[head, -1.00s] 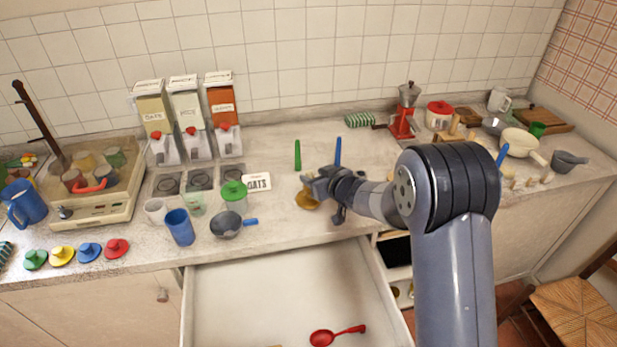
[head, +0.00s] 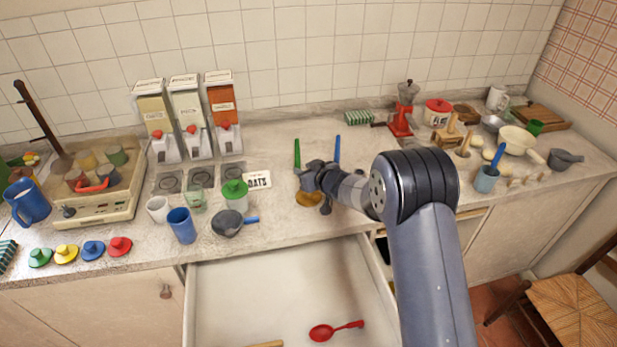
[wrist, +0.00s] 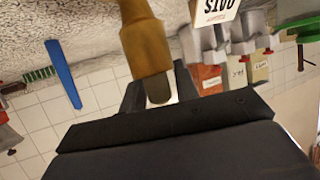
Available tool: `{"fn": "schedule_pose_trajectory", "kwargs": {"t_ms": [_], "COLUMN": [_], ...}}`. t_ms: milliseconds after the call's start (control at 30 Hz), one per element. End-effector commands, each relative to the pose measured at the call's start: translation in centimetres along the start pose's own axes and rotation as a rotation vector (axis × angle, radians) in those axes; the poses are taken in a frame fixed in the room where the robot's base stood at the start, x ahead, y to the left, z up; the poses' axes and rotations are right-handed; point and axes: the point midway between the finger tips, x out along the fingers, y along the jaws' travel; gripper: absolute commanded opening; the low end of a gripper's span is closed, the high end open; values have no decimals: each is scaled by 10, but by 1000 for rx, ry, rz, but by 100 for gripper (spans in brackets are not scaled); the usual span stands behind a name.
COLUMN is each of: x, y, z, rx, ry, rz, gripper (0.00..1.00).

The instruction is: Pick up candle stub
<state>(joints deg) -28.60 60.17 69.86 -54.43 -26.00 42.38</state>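A mustard-yellow thing (head: 309,199) sits on the counter just below my gripper in the head view. In the wrist view it is a large ochre, stepped round piece (wrist: 146,45) with a dull olive-grey end (wrist: 158,89) between the dark fingers. I cannot tell for sure which part is the candle stub. My gripper (head: 316,190) is low over the counter; in the wrist view its fingers (wrist: 160,92) stand apart around the end, with a pale gap on the right side. Contact is not clear.
Green (head: 297,153) and blue (head: 337,149) sticks stand close behind my gripper. A green-lidded jar (head: 235,197), an OATS card (head: 258,180) and a small pan (head: 229,224) are to the left. An open drawer (head: 270,295) with a red spoon (head: 336,331) lies in front.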

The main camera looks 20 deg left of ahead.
Motion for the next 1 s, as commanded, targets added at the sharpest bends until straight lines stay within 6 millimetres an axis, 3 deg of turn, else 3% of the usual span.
{"fn": "schedule_pose_trajectory", "kwargs": {"t_ms": [333,633,767,1000], "x": [0,-1,-8,-27], "y": [0,0,0,0], "z": [0,-3,-20,-66], "rx": [0,0,-1,-2], "ry": [0,1,4,3], "rz": [0,0,0,1], "gripper": [1,0,0,0]}}
